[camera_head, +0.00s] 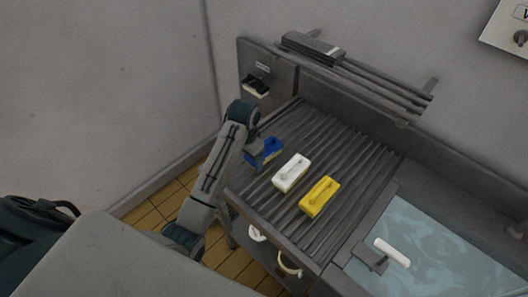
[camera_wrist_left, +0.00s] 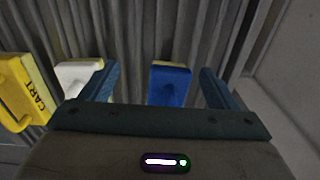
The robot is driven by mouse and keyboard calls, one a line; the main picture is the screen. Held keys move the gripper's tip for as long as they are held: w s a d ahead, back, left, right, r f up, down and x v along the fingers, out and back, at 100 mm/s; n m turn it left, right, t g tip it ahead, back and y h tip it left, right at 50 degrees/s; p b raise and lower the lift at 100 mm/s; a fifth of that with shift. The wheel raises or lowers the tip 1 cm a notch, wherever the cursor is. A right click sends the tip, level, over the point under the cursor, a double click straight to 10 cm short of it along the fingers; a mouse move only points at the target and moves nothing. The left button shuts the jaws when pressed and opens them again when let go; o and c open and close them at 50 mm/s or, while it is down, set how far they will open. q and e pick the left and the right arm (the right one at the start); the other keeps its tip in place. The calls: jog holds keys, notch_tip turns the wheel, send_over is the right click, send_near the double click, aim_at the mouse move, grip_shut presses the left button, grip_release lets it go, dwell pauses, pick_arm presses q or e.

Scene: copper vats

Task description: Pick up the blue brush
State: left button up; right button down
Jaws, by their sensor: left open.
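The blue brush (camera_head: 271,149) lies on the ribbed metal drainboard (camera_head: 325,150), at the left of a row of brushes. In the left wrist view the blue brush (camera_wrist_left: 170,86) shows between my two open fingers, with a gap on either side. My left gripper (camera_wrist_left: 158,70) is open and empty; in the head view it reaches down over the blue brush and covers part of it. I cannot tell how far the fingers are above the board. My right gripper is not in view.
A white brush (camera_head: 291,172) and a yellow brush (camera_head: 320,197) lie to the right of the blue one. A sink with water (camera_head: 430,240) is at the right, with a white-handled thing (camera_head: 393,252) at it. A barred shelf (camera_head: 370,83) runs along the back wall.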

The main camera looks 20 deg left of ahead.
aim_at(273, 147)
pick_arm(q)
jog(key=shift+m+g, duration=0.3)
jog(key=shift+m, duration=0.1)
jog(key=w+r, duration=0.2)
jog(key=w, duration=0.1)
jog(key=w+r, duration=0.1)
jog(key=w, duration=0.1)
jog(key=shift+r, duration=0.35)
notch_tip(273, 147, down, 5)
jog(key=shift+r+p, duration=0.2)
jog(key=shift+p, duration=0.15)
jog(key=shift+w+f+p, duration=0.1)
jog(key=shift+f+p, duration=0.35)
jog(key=shift+f, duration=0.1)
notch_tip(273, 147, down, 3)
jog(key=shift+w+f+p, duration=0.1)
jog(key=shift+f+p, duration=0.1)
jog(key=shift+p, duration=0.7)
jog(key=shift+a+f, duration=0.1)
jog(key=shift+f, duration=0.5)
jog(key=shift+c, duration=1.3)
jog(key=c, duration=0.9)
